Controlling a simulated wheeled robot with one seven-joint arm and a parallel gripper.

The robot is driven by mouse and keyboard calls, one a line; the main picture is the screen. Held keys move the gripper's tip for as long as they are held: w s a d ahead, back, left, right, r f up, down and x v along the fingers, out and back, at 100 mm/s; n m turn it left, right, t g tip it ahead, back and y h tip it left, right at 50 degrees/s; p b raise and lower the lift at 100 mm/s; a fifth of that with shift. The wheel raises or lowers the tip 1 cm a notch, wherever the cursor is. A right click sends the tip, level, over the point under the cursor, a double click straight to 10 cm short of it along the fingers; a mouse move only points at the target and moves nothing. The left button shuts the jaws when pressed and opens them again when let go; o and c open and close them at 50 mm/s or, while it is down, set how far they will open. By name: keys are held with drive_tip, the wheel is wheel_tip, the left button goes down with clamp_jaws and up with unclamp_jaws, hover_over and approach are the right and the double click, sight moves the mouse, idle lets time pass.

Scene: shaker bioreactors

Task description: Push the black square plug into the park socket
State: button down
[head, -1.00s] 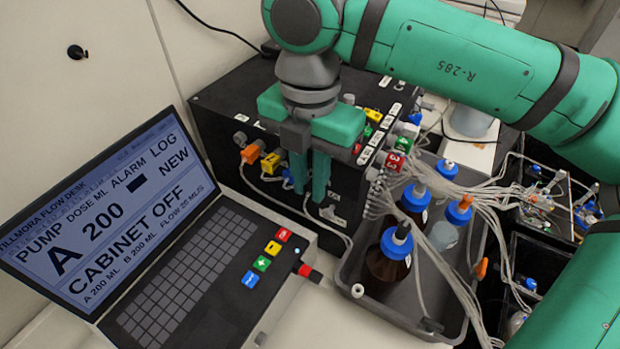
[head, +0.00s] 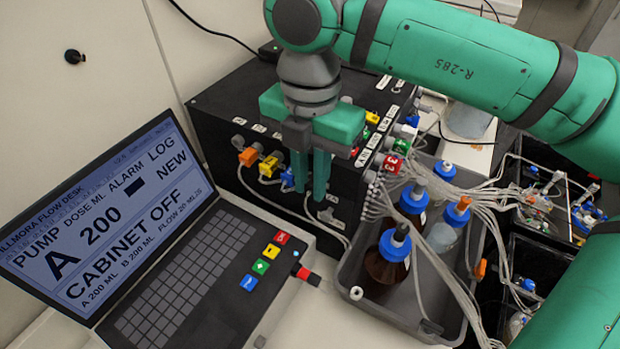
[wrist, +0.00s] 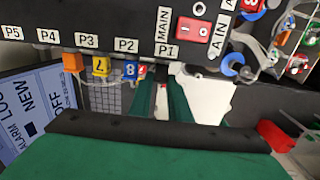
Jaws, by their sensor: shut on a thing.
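My gripper (head: 314,192) hangs in front of the black pump box (head: 225,122), with its green fingers pointing down by the box's plug row. In the wrist view, my gripper (wrist: 163,92) is shut on the black plug (wrist: 162,72), of which only a small dark part shows between the fingertips, just under the P1 label. The fingers hide most of the plug, so I cannot tell how deep it sits. I cannot make out a park socket label in either view.
Left of my fingers are the blue plug (wrist: 131,69), yellow plug (wrist: 101,67) and orange plug (wrist: 72,62). A red MAIN switch (wrist: 194,28) is at upper right. The laptop (head: 110,225) stands left, a grey bottle tray (head: 400,316) with tubes right.

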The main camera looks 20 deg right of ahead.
sight(310, 186)
drive_tip(key=c, duration=1.6)
unclamp_jaws()
drive_tip(key=shift+o, duration=0.2)
wheel_tip(310, 186, up, 11)
drive_tip(key=shift+f, duration=0.1)
